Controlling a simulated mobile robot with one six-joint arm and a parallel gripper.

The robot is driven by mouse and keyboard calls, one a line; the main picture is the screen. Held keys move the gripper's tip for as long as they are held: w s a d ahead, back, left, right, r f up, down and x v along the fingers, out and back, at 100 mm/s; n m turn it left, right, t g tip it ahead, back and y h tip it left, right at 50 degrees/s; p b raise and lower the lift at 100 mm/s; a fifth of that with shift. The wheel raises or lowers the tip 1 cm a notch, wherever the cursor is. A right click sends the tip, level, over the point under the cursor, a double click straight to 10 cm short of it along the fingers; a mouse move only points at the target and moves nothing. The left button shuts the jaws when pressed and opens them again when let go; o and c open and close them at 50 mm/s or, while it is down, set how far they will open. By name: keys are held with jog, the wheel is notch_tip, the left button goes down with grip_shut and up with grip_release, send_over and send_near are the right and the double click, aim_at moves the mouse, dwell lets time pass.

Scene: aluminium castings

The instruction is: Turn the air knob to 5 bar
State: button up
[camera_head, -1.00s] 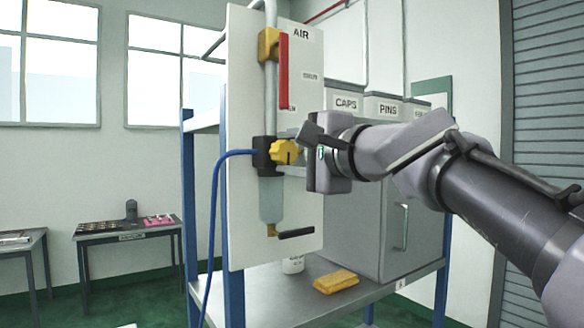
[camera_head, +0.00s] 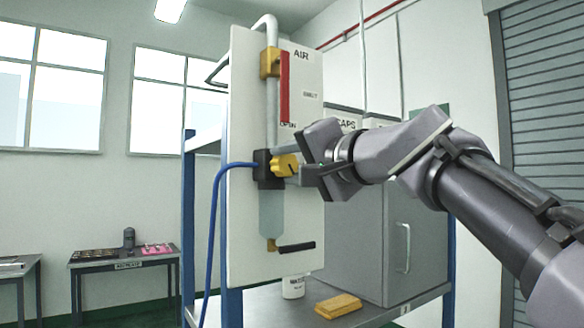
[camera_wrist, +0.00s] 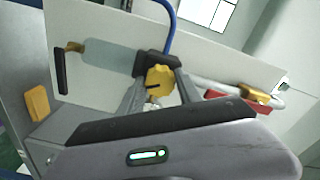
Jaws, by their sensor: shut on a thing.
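The yellow air knob (camera_head: 284,166) sits on the front of the black regulator body (camera_head: 263,170), on the white panel marked AIR (camera_head: 245,235). My gripper (camera_head: 293,170) is at the knob from the right and is shut on it. In the wrist view the knob (camera_wrist: 160,81) shows between the two fingers (camera_wrist: 158,88), with a dark mark on its face. A pressure scale or reading cannot be made out in either view.
A red lever (camera_head: 285,88) is above the knob and a black handle (camera_head: 296,247) below it. A blue hose (camera_head: 214,215) runs left from the regulator. A grey cabinet (camera_head: 370,245), a white pot (camera_head: 293,287) and a yellow sponge-like block (camera_head: 338,306) are on the shelf.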

jog(key=shift+r, duration=0.1)
jog(key=o, duration=1.3)
jog(key=shift+o, duration=0.2)
